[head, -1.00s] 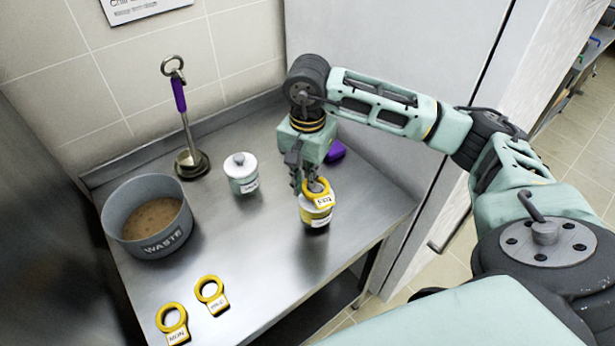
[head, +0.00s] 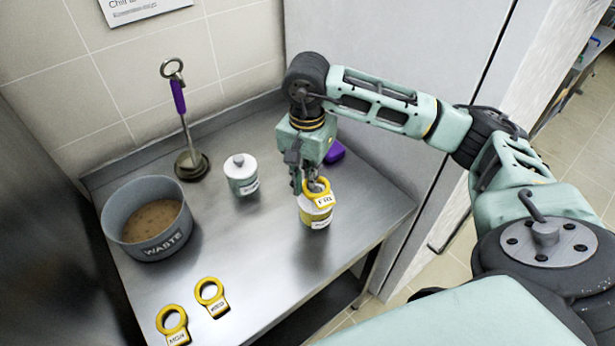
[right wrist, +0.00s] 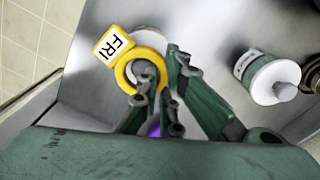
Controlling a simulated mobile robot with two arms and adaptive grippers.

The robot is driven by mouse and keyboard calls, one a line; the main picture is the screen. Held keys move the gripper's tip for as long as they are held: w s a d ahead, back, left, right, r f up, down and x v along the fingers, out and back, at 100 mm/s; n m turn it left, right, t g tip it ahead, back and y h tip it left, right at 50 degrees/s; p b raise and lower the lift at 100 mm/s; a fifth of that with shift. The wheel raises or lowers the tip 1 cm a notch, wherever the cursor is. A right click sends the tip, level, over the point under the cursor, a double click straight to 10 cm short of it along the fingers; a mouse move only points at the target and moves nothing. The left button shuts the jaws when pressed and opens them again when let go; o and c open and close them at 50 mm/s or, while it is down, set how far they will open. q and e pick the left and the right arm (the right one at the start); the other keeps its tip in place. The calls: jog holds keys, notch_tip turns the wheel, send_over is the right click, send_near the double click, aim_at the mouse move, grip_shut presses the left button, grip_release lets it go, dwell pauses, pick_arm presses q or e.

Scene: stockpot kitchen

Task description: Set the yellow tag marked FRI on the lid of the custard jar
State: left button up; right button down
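The yellow FRI tag (head: 318,189) is a ring with a white label plate. It is at the top of the custard jar (head: 315,216), a small jar with a yellow body. My right gripper (head: 305,185) points down at the tag. In the right wrist view the FRI tag (right wrist: 148,62) has its ring between the two fingertips of my right gripper (right wrist: 160,80), which look closed on the ring's wall. The ring and fingers hide most of the jar's lid, so I cannot tell whether the tag rests on it. My left gripper is not in view.
A green-banded jar with a white lid (head: 241,174) stands left of the custard jar. A grey WASTE pot (head: 150,245) and an upright purple-handled ladle (head: 181,105) are farther left. Two yellow tags (head: 211,298) (head: 172,325) lie in front. A purple object (head: 335,152) is behind my gripper.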

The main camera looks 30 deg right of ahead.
jog(key=shift+b, duration=0.3)
jog(key=shift+f+b, duration=0.3)
jog(key=shift+b, duration=0.05)
dwell(0.4)
jog(key=shift+s+f+b, duration=0.15)
jog(key=shift+f+b, duration=0.2)
jog(key=shift+s+a+f, duration=0.1)
jog(key=shift+f, duration=0.15)
jog(key=c, duration=2.2)
grip_release()
jog(key=shift+w, duration=0.3)
